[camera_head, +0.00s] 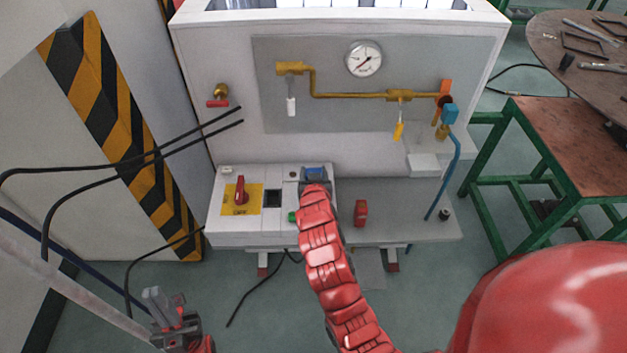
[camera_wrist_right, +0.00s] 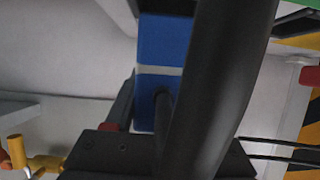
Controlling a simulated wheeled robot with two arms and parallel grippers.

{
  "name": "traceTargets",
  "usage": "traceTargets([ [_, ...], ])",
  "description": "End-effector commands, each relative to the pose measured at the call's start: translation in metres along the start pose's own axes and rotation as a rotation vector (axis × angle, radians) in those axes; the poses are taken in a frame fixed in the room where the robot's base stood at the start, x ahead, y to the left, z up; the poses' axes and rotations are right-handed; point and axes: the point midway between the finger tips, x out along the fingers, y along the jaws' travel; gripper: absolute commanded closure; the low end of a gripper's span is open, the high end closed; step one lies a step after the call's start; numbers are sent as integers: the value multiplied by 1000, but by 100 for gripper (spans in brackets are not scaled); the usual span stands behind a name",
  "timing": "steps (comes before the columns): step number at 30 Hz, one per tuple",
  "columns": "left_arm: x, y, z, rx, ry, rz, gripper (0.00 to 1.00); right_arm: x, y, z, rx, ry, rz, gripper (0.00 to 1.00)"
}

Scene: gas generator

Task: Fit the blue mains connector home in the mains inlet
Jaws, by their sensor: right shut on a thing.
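The blue mains connector (camera_wrist_right: 162,45) has a pale band across it. In the wrist view it lies between the jaws of my right gripper (camera_wrist_right: 128,110), which is shut on it. A thick black cable passes in front and hides part of it. In the head view my right gripper (camera_head: 314,182) is at the top of the white control box (camera_head: 235,226), with a bit of blue connector (camera_head: 315,172) showing beyond it. The mains inlet cannot be made out clearly, so I cannot tell how far the connector sits in it. My left gripper (camera_head: 167,308) is low at the left, away from the box.
The box carries a red rotary switch (camera_head: 241,190) on a yellow plate. A red item (camera_head: 360,213) stands on the grey shelf (camera_head: 405,220). Behind is a panel with a gauge (camera_head: 363,58) and brass piping. Black cables hang at left. A green-framed table (camera_head: 572,140) stands at right.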

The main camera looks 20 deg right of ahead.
Motion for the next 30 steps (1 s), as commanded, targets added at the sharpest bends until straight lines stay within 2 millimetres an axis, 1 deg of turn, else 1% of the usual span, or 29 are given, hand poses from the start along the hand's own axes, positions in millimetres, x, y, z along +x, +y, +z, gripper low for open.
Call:
traceTargets([
  [1, 2, 0, 0, 0, 0, 0, 100, 3, 1, 9, -2, -8, 2, 100],
  [6, 4, 0, -1, 0, 0, 0, 100, 12, 0, 31, -1, -4, 2, 100],
  [13, 3, 0, 0, 0, 0, 0, 100, 12, 0, 32, 0, 1, 0, 100],
  [17, -2, 0, 0, 0, 0, 0, 100, 14, 0, 36, 0, 0, 0, 100],
  [18, -1, 0, 0, 0, 0, 0, 100, 14, 0, 35, 0, 0, 0, 42],
  [22, 0, 0, 0, 0, 0, 0, 100, 13, 0, 35, 0, 0, 0, 18],
  [23, 0, 0, 0, 0, 0, 0, 100, 13, 0, 35, 0, 0, 0, 15],
  [30, 0, 0, 0, 0, 0, 0, 100, 13, 0, 35, 0, -1, 0, 15],
])
